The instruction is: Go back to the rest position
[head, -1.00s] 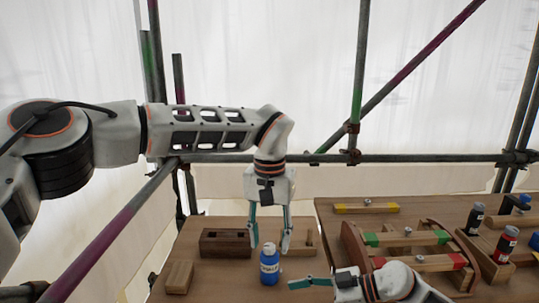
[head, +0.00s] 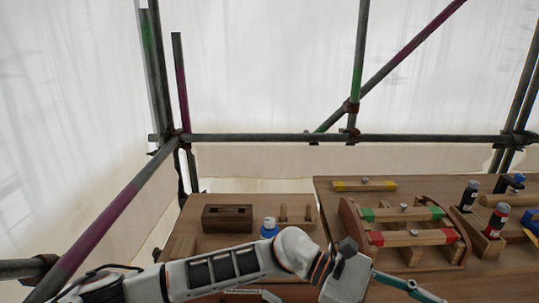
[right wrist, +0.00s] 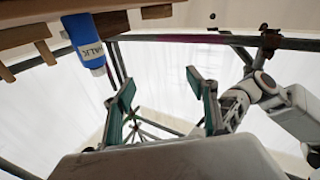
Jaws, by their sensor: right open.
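My left arm (head: 225,271) comes in low from the left in the head view, across the front of the work surface. Its gripper (head: 410,287) is at the bottom right, a teal finger stretching rightward; I cannot tell how far its jaws are apart. My right gripper (right wrist: 162,85) is open and empty in the right wrist view, its teal fingers well apart. A blue bottle (right wrist: 88,45) is beyond it at upper left, apart from the fingers. In the head view this bottle (head: 269,228) stands on the left table, its lower part hidden by my arm.
A dark wooden block (head: 228,218) stands on the left table (head: 275,200). The right table (head: 330,205) bears a curved wooden frame (head: 350,222) with green and red marked bars, a yellow-ended bar (head: 364,185) and several bottles. Scaffold poles (head: 330,138) stand behind; above the tables is free room.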

